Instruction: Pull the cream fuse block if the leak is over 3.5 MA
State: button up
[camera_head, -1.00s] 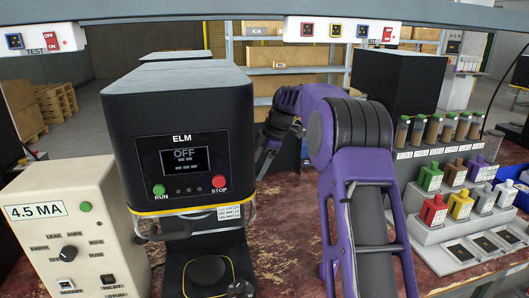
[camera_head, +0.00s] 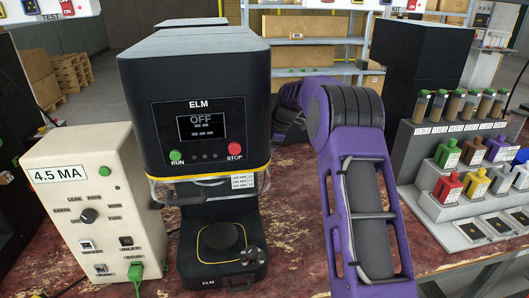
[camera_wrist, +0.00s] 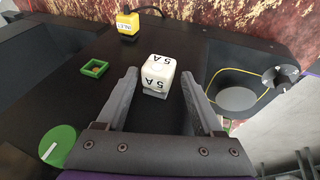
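The cream fuse block (camera_wrist: 157,72), marked "5 A", stands on a black surface in the wrist view. My gripper (camera_wrist: 160,88) is open, with one finger on each side of the block and a gap visible on both sides. The leak reading "4.5 MA" shows on the display (camera_head: 59,175) of the cream tester box (camera_head: 90,215) at the left of the head view. The black ELM machine (camera_head: 205,110) beside it reads OFF on its screen. My gripper is not in the head view; only my purple arm shows there.
An empty green square frame (camera_wrist: 95,68) and a yellow plug (camera_wrist: 128,23) lie beyond and left of the block. A green round part (camera_wrist: 58,146) is at lower left. The machine's round plate (camera_wrist: 237,98) is at right. Colored bottles (camera_head: 447,188) stand on a rack.

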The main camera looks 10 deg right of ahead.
grip_shut()
jog(key=shift+d+f, duration=0.15)
jog(key=shift+d, duration=0.15)
jog(key=shift+d, duration=0.7)
jog(key=shift+d, duration=0.55)
jog(key=shift+d, duration=0.55)
jog(key=shift+d, duration=0.2)
jog(key=shift+s+d, duration=0.1)
jog(key=shift+d, duration=0.55)
